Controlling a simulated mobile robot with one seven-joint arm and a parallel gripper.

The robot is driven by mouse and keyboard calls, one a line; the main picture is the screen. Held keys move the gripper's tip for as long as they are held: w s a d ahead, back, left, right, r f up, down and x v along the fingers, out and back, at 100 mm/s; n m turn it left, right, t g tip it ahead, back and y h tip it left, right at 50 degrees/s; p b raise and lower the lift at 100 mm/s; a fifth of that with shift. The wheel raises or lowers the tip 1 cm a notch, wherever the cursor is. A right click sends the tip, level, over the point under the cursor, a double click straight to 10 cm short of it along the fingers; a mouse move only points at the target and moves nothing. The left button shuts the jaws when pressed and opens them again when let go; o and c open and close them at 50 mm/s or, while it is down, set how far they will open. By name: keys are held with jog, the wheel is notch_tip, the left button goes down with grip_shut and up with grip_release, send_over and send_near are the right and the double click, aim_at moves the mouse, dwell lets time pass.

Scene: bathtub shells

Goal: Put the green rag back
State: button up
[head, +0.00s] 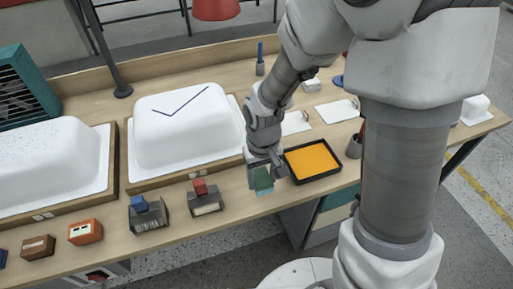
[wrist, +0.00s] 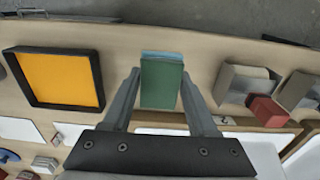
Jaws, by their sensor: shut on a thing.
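The green rag (head: 262,178) is a folded, block-like green piece at the front part of the bench, just left of the orange tray. In the wrist view the green rag (wrist: 162,86) sits between my two fingers. My gripper (head: 266,164) points down and is shut on it; the fingertips also show in the wrist view (wrist: 160,76). A light blue patch (head: 265,189) shows under or behind the rag, and as a thin strip (wrist: 162,54) past its far edge. I cannot tell whether the rag touches the bench.
A black-rimmed tray with orange inside (head: 313,160) lies close to the right. Grey holders with a red block (head: 203,197) and a blue block (head: 146,213) stand to the left. A white tub shell (head: 185,125) stands behind left. The bench's front edge is near.

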aim_at(259, 183)
jog(key=shift+w+a+f, duration=0.25)
jog(key=shift+w+f, duration=0.45)
jog(key=shift+w, duration=0.3)
jog(key=shift+f+b, duration=0.45)
jog(key=shift+f, duration=1.45)
jog(key=shift+f, duration=0.2)
jog(key=o, duration=1.3)
jog(key=shift+r, duration=0.1)
